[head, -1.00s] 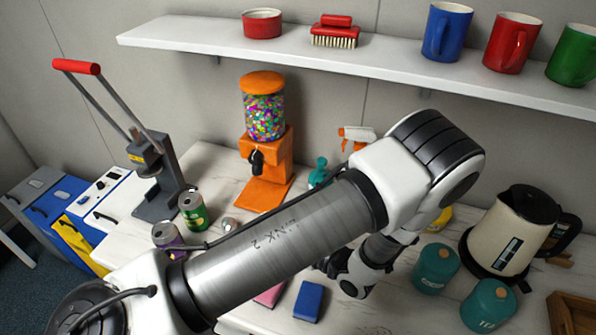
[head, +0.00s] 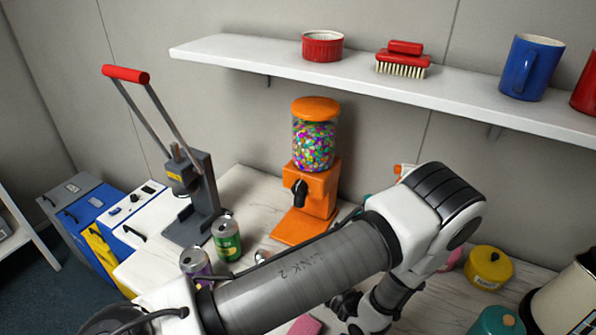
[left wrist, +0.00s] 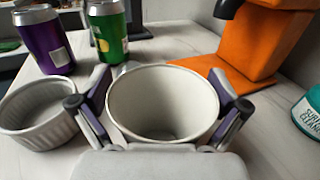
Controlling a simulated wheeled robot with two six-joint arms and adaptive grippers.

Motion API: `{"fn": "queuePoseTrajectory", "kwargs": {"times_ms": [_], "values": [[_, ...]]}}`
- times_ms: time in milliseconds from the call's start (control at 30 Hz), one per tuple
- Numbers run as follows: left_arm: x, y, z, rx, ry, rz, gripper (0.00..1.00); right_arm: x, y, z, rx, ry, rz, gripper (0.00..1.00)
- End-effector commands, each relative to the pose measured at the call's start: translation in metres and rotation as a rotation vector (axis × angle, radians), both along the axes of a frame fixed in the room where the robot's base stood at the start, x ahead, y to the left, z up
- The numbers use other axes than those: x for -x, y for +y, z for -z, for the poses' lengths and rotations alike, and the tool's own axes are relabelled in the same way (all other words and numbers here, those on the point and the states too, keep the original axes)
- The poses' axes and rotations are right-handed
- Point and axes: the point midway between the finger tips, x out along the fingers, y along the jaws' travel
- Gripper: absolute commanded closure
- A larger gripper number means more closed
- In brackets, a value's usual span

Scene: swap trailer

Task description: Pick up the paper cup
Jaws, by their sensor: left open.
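The white paper cup (left wrist: 163,105) stands upright on the worktop in the left wrist view, its open mouth facing the camera. My left gripper (left wrist: 163,88) is open, with one finger on each side of the cup. I cannot tell whether the fingers touch its wall. In the head view my left arm hides the cup and the fingertips. My right gripper is in neither view.
A white ribbed ramekin (left wrist: 38,115) sits close left of the left finger. Purple (left wrist: 46,40) and green (left wrist: 107,32) cans stand behind. The orange candy dispenser (head: 309,180) is behind right, and a teal cleaner bottle (left wrist: 308,112) is at the right.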

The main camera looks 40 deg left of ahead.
Motion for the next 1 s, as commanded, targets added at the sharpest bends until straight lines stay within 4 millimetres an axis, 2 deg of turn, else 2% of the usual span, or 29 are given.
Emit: {"fn": "queuePoseTrajectory", "kwargs": {"times_ms": [167, 200, 233, 333, 767, 867, 1000], "values": [[0.0, 0.0, 0.0, -0.001, -0.001, 0.002, 0.01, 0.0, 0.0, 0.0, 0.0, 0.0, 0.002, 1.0], [0.0, 0.0, 0.0, -0.001, -0.001, 0.002, 0.05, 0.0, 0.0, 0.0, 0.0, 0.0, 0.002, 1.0], [0.0, 0.0, 0.0, 0.0, -0.001, 0.002, 0.15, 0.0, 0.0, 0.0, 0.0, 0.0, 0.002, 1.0], [0.0, 0.0, 0.0, 0.0, -0.001, 0.001, 0.37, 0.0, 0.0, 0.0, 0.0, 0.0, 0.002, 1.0], [0.0, 0.0, 0.0, 0.001, 0.0, 0.001, 0.38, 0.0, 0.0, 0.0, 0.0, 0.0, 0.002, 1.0], [0.0, 0.0, -0.011, 0.0, -0.001, 0.001, 0.38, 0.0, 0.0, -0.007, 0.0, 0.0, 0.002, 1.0], [-0.001, 0.0, -0.045, -0.001, -0.003, 0.001, 0.38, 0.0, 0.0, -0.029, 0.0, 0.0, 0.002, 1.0]]}}
